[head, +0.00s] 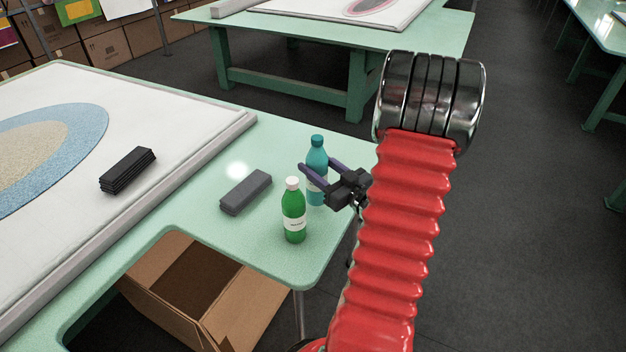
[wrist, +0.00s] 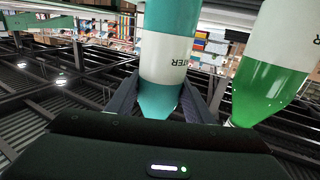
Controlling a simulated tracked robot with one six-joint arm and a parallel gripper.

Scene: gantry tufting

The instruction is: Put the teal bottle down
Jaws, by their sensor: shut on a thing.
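The teal bottle (head: 317,156), with a white label, stands upright near the right edge of the mint-green table (head: 285,262). My gripper (head: 317,168) reaches it from the right, its two dark fingers on either side of the bottle below the cap, shut on it. In the wrist view the teal bottle (wrist: 167,48) shows upside down between the fingers. The bottle's base is partly hidden behind the green bottle (head: 293,214), so I cannot tell whether it touches the table. The green bottle has a white cap and stands close in front; it also shows in the wrist view (wrist: 265,85).
A grey block (head: 245,192) lies left of the bottles. A black stack (head: 128,170) lies on the white framed panel (head: 190,140). An open cardboard box (head: 215,305) is below the table's cutout. Clear tabletop lies behind the grey block.

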